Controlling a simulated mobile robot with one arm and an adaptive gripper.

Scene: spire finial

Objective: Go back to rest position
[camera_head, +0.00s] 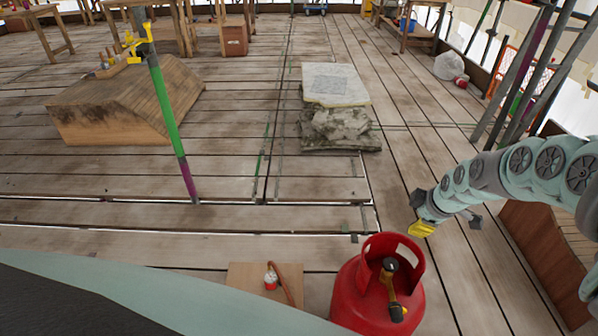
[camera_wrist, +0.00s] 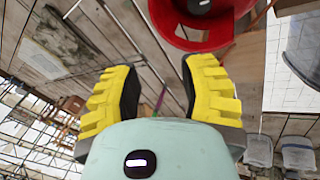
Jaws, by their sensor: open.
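My gripper (camera_wrist: 157,95) shows in the wrist view with its two yellow-and-black fingers spread apart and nothing between them. In the head view my gripper (camera_head: 422,229) hangs at the end of my pale green arm on the right. It is above the plank floor, to the upper right of a red gas cylinder (camera_head: 347,292). The cylinder stands upright, with a black and yellow tool at its top inside the collar. Its red collar also shows at the top of the wrist view (camera_wrist: 222,38), apart from the fingers.
A wooden board (camera_head: 246,285) with a small red and white item and hose lies left of the cylinder. Stone slabs (camera_head: 338,84) are stacked at centre. A wooden block (camera_head: 95,122) and a green and purple pole (camera_head: 164,105) stand left. Scaffold poles (camera_head: 520,75) rise right. Planks between are clear.

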